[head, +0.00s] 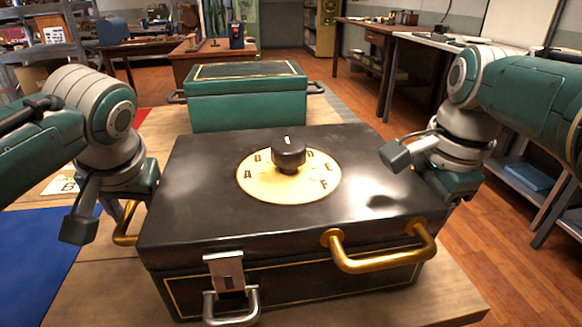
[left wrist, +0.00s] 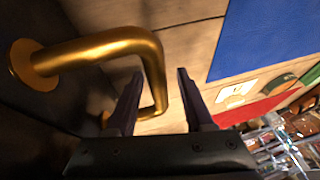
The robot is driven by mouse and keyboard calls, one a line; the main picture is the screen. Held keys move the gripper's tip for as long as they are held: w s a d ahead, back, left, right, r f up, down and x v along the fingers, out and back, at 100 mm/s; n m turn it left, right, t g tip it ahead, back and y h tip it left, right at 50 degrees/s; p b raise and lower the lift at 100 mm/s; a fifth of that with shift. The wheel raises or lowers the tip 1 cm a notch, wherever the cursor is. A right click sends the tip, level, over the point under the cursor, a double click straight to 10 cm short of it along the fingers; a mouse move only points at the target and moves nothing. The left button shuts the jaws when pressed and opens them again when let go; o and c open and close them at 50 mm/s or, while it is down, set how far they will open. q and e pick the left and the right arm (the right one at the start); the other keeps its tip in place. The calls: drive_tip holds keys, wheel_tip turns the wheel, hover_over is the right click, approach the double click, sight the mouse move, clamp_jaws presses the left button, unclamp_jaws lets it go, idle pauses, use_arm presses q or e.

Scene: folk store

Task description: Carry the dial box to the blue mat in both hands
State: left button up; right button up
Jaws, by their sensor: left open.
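The dial box (head: 200,215) is a black case with a cream dial and black knob on its lid, standing on the wooden table. Its left brass handle (head: 125,225) also shows in the left wrist view (left wrist: 100,47). My left gripper (left wrist: 160,72) is open, with the handle's outer bar showing between its fingers and no grip on it. The blue mat (head: 38,255) lies left of the box and shows in the left wrist view (left wrist: 275,38). My right gripper (head: 455,188) is at the box's right side; its fingers are hidden.
A green box (head: 247,108) with side handles stands behind the dial box. A red patch (head: 141,118) and a lettered card (head: 62,185) lie at the left. A front brass handle (head: 380,262) and a latch (head: 228,275) stick out from the dial box.

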use_arm(q)
drive_tip(key=shift+c, duration=0.4)
use_arm(e)
drive_tip(key=shift+c, duration=0.4)
use_arm(q)
clamp_jaws()
use_arm(e)
clamp_jaws()
use_arm(q)
drive_tip(key=shift+w+r, duration=0.1)
idle(0.4)
